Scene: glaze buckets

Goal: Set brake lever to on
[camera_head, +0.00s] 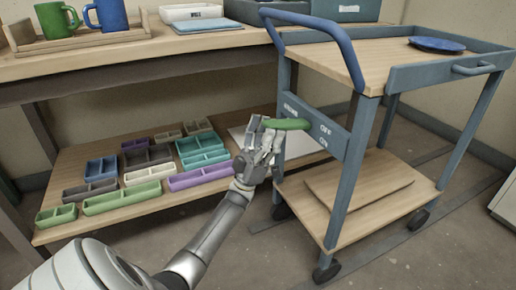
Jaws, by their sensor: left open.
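The brake lever (288,124) is green and sits on the blue-grey side panel of the cart (318,142). The panel is lettered "BRAKE", with "OFF" above "ON" at its right. The lever lies about level, its right end close to "OFF" and above "ON". My left gripper (266,135) is open at the lever's left end, and its fingers overlap that end in the picture. I cannot tell whether they touch it. My right gripper is not in view.
The cart has a blue push handle (315,27) above the panel, a blue plate (437,45) on top and wheels below. A wooden bench (120,66) with mugs stands behind. Its low shelf (75,231) holds several colored trays.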

